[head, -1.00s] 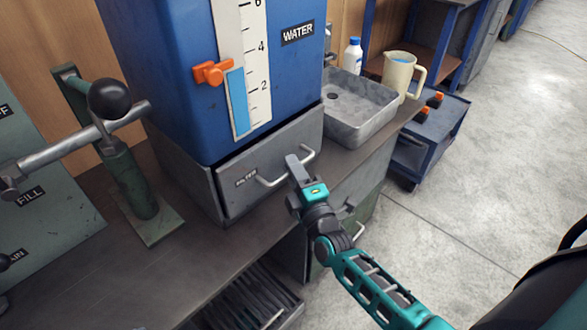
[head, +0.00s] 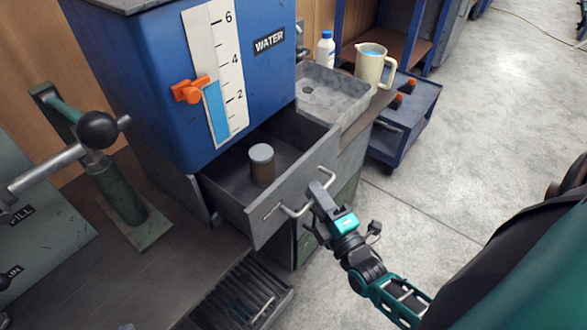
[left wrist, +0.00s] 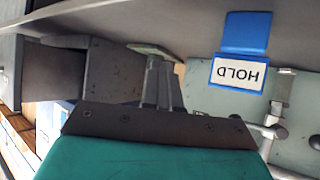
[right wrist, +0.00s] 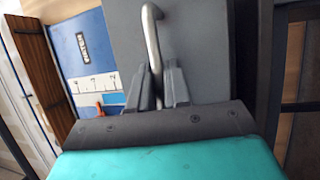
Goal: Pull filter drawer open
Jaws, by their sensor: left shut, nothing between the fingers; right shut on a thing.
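The grey filter drawer (head: 290,200) under the blue water tank (head: 150,75) stands well out of its housing. A small cylindrical filter with a grey top (head: 262,165) stands upright inside it. My right gripper (head: 317,192) is shut on the drawer's bar handle (head: 285,211). In the right wrist view the fingers (right wrist: 158,88) close around the handle (right wrist: 153,40) against the drawer front (right wrist: 195,45). My left gripper is out of the head view; the left wrist view shows its fingers (left wrist: 158,75) shut with nothing between them.
A metal sink (head: 335,95), a white bottle (head: 326,48) and a jug (head: 372,70) stand behind the drawer. A lever with a black knob (head: 98,130) is at the left. A blue cart (head: 405,115) stands on the floor beyond; open floor lies to the right.

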